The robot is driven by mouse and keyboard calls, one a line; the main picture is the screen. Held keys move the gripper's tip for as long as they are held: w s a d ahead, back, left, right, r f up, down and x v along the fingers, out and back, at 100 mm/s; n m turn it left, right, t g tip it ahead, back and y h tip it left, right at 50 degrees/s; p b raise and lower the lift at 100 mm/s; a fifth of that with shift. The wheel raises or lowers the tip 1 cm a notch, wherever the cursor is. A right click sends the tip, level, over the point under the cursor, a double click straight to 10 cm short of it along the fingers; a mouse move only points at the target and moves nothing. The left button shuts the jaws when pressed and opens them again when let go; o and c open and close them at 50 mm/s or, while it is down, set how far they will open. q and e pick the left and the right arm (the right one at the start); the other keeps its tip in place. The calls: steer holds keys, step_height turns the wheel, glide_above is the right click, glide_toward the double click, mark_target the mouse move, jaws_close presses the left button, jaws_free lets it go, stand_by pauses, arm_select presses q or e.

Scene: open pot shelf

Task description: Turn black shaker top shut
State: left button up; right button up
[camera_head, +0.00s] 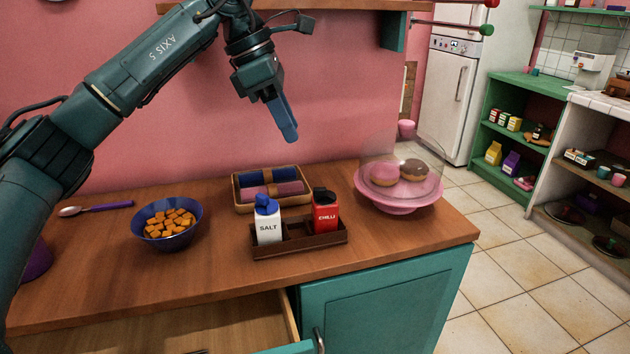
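The red shaker marked CHILLI (325,216) stands upright at the right end of a dark wooden holder (300,249) on the counter. Its black top (323,193) seems to have a raised part; I cannot tell how far it is turned. A white shaker marked SALT with a blue top (267,221) stands at the holder's left end. My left gripper (287,128) hangs above and behind the holder, clear of both shakers and pointing down. Its blue fingers overlap in this view, so their gap is hidden. My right gripper is not in view.
A wooden tray of rolled cloths (240,207) sits behind the holder. A pink cake stand with a clear dome (398,205) is to the right. A blue bowl of orange cubes (147,241) and a spoon (104,206) are left. A drawer (200,328) is open below.

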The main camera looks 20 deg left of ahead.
mark_target(319, 188)
arm_select(q)
steer(key=b+x, duration=0.1)
steer(key=x, duration=1.1)
steer(key=shift+c, duration=0.5)
jaws_close()
